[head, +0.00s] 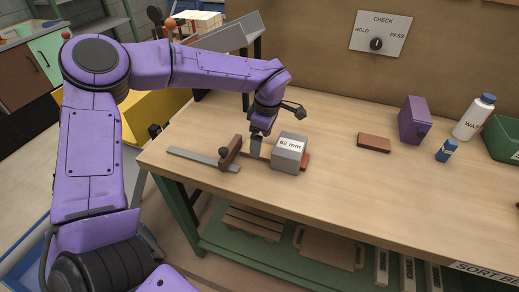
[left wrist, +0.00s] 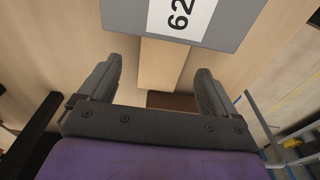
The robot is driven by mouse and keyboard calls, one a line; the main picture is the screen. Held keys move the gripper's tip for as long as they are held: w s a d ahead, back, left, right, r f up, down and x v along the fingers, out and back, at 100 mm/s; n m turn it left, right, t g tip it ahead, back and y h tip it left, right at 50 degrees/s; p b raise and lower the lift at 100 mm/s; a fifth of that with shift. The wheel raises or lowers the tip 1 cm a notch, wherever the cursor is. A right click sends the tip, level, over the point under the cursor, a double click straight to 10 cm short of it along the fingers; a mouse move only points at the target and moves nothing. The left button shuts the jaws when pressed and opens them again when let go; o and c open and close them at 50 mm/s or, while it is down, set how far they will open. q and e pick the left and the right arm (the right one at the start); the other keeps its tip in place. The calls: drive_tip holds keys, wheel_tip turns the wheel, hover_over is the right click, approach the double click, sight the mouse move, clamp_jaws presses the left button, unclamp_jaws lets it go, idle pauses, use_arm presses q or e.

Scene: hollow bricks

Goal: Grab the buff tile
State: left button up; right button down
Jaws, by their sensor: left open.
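The buff tile (left wrist: 165,65) shows in the left wrist view as a pale tan strip between my left gripper's fingers, its far end running up to a grey block. My left gripper (left wrist: 160,88) is open, with one finger on each side of the strip; I see no contact. In the head view my left gripper (head: 257,146) points down at the bench, just left of the grey block (head: 289,153) labelled "62 mm". The gripper and block largely hide the tile there. My right gripper is in neither view.
A gauge with a brown upright (head: 229,152) and flat grey bar (head: 192,156) stands close left of the gripper. A reddish piece (head: 306,161) shows at the block's right. A red-brown tile (head: 373,143) and a purple box (head: 414,120) are farther right. The bench's front right is clear.

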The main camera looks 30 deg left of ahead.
use_arm(q)
drive_tip(key=f, duration=0.2)
drive_tip(key=shift+s+a+f, duration=0.2)
drive_tip(key=shift+a+f, duration=0.05)
drive_tip(key=shift+f, duration=0.1)
drive_tip(key=c, duration=1.2)
